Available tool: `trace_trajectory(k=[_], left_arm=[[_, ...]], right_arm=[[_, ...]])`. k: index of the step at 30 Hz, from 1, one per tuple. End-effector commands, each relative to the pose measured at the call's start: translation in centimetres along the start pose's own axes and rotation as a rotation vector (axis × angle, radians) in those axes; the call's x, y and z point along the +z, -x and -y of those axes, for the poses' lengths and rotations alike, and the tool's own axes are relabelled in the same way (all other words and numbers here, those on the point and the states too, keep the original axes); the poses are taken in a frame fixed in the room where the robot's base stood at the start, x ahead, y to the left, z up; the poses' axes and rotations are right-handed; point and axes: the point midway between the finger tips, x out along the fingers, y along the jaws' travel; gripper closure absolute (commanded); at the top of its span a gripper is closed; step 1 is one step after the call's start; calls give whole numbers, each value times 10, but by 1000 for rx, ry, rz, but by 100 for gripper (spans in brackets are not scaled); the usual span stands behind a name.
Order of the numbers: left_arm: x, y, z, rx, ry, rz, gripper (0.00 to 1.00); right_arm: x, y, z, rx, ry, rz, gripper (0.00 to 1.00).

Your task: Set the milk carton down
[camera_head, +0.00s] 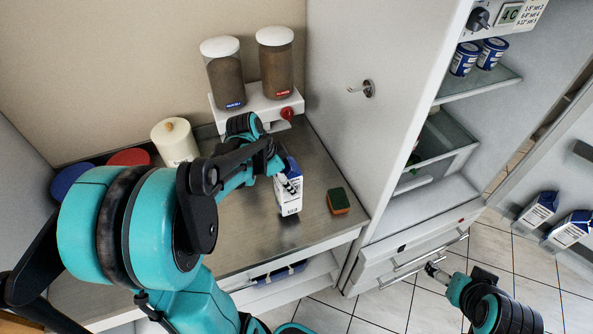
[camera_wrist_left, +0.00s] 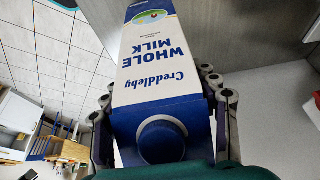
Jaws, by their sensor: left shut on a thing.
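The milk carton (camera_head: 289,199) is white with a blue top and stands about upright over the steel counter (camera_head: 257,234). My left gripper (camera_head: 287,182) is shut on its upper part, with a finger on each side. In the left wrist view the carton (camera_wrist_left: 162,65) reads "Creddleby Whole Milk", and its blue cap is close to the camera between the fingers (camera_wrist_left: 160,115). A dark patch lies just below its base; I cannot tell whether the base touches the counter. My right gripper (camera_head: 434,268) is low at the right, away from the carton, and too small to read.
A green-and-orange sponge (camera_head: 339,201) lies right of the carton. A white dispenser with two canisters (camera_head: 226,74) (camera_head: 276,62) stands behind. A cream canister (camera_head: 175,142) and red (camera_head: 130,158) and blue (camera_head: 69,181) lids are left. The open fridge (camera_head: 429,205) is right.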

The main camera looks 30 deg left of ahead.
Motion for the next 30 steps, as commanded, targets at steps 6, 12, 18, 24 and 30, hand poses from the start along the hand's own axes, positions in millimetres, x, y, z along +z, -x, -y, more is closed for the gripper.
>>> trace_trajectory(k=[6,12,18,24,30], left_arm=[[10,-22,0,0,0,-1,100],[16,-37,0,0,0,-1,100],[16,-37,0,0,0,-1,100],[17,-40,0,0,0,0,35],[17,-39,0,0,0,0,20]], right_arm=[[4,-6,0,0,0,0,16],[7,-10,0,0,0,0,16],[6,-9,0,0,0,0,16],[8,-11,0,0,0,0,16],[8,-11,0,0,0,0,16]])
